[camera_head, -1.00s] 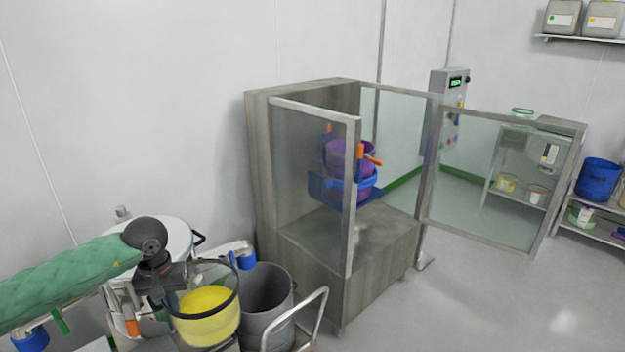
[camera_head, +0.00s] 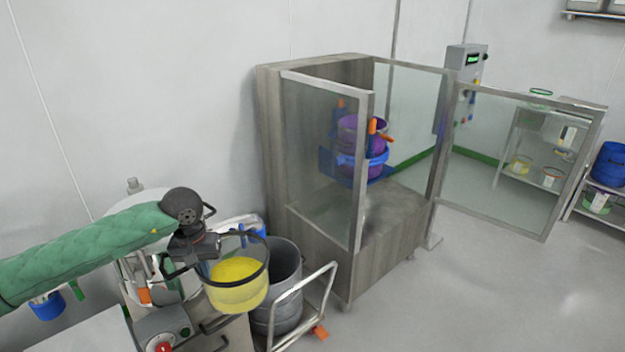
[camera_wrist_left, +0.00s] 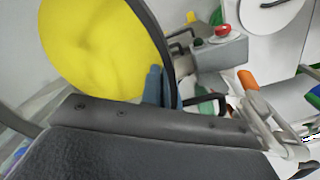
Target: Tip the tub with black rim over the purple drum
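The tub with black rim (camera_head: 238,296) is clear-walled and holds yellow powder. It hangs roughly upright at my left gripper (camera_head: 208,247), which grips it at its left rim in the head view. The purple drum (camera_head: 347,128) sits in a blue holder with orange clamps inside the glass-sided cabinet, to the right of and farther than the tub. My right gripper is not in view.
The cabinet (camera_head: 392,235) has a glass side panel between tub and drum, and an open glass door (camera_head: 520,160) at right. A grey bin (camera_head: 285,265) and a metal trolley handle (camera_head: 305,305) stand just right of the tub. Open floor lies at right.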

